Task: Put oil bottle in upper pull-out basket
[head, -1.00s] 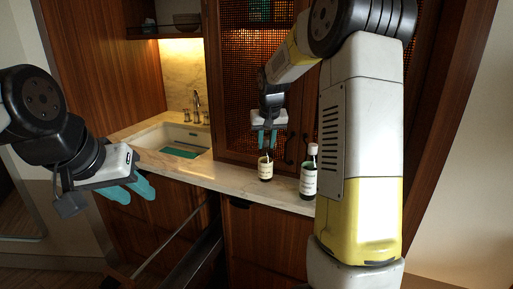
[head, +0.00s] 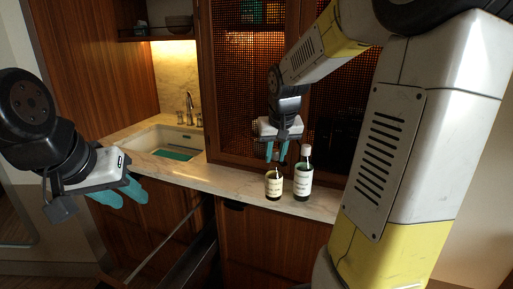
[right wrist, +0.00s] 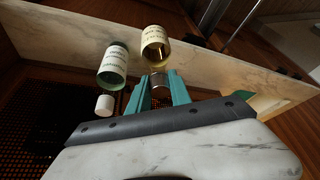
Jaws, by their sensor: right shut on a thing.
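The oil bottle (head: 273,186) is the shorter amber one with a cream label, upright at the counter's front edge; whether its base touches the counter is unclear. My right gripper (head: 277,160) is above it and shut on its narrow neck. In the right wrist view the oil bottle (right wrist: 156,46) sits beyond the tips of the right gripper (right wrist: 160,82). My left gripper (head: 128,193) is open and empty at the left, in front of the counter. The pull-out (head: 185,268) stands drawn out below the counter; its basket interior is mostly hidden.
A taller dark green bottle with a white cap (head: 303,176) stands close on the right of the oil bottle, also in the right wrist view (right wrist: 114,66). A sink (head: 170,140) is at the left. The counter (head: 230,180) between is clear. Mesh-front cabinet doors (head: 250,90) rise behind.

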